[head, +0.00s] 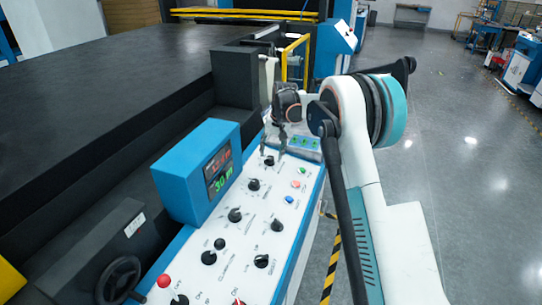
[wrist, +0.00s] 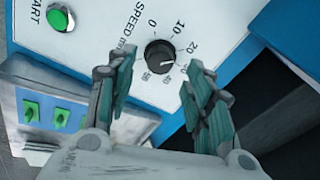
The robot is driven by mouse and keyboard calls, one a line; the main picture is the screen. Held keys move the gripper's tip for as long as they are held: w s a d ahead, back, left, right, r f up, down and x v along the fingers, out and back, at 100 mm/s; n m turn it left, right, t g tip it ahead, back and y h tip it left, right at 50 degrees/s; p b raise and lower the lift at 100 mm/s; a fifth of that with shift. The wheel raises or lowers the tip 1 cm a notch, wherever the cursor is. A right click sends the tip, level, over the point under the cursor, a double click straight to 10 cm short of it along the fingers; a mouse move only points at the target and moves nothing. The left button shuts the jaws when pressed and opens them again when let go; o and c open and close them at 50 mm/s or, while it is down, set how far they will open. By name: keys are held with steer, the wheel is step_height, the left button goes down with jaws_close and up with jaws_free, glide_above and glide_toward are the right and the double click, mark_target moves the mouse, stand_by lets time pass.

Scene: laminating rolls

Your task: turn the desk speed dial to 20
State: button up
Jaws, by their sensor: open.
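The speed dial (wrist: 160,56) is a black round knob on the white panel, with "SPEED m" and numbers from 0 upward printed around it. A faint light mark shows on its lower right side; I cannot tell which number it points at. In the head view the dial (head: 269,160) sits near the panel's far end. My gripper (wrist: 159,62) is open, with one finger on each side of the dial in the wrist view. I cannot tell whether the fingers touch it. In the head view my gripper (head: 273,146) points down at the dial.
The blue display box (head: 200,172) stands left of the panel and shows red digits above a green "30 m". Several other knobs and coloured buttons cover the panel (head: 222,262). A green START button (wrist: 60,17) lies near the dial. A handwheel (head: 118,280) is at lower left.

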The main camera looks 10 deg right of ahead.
steer(key=v, duration=0.8)
steer(key=shift+r, duration=0.2)
steer(key=s+r+t+b, duration=0.1)
steer(key=s+r, duration=0.3)
steer(key=s, duration=0.4)
steer(key=s+a+r+n+t, duration=0.1)
steer(key=s+r, duration=0.3)
steer(key=s, duration=0.3)
steer(key=s+r+t+b, duration=0.1)
steer(key=s+r, duration=0.3)
steer(key=s, duration=0.4)
steer(key=s+f+n+t+b, duration=0.1)
steer(key=s+f, duration=0.3)
steer(key=s, duration=0.8)
steer(key=s+f+n+t+h+b, duration=0.1)
steer(key=s+f, duration=0.4)
steer(key=s, duration=0.7)
steer(key=shift+s+a+f, duration=0.15)
steer(key=shift+a+f, duration=0.05)
steer(key=shift+a, duration=0.05)
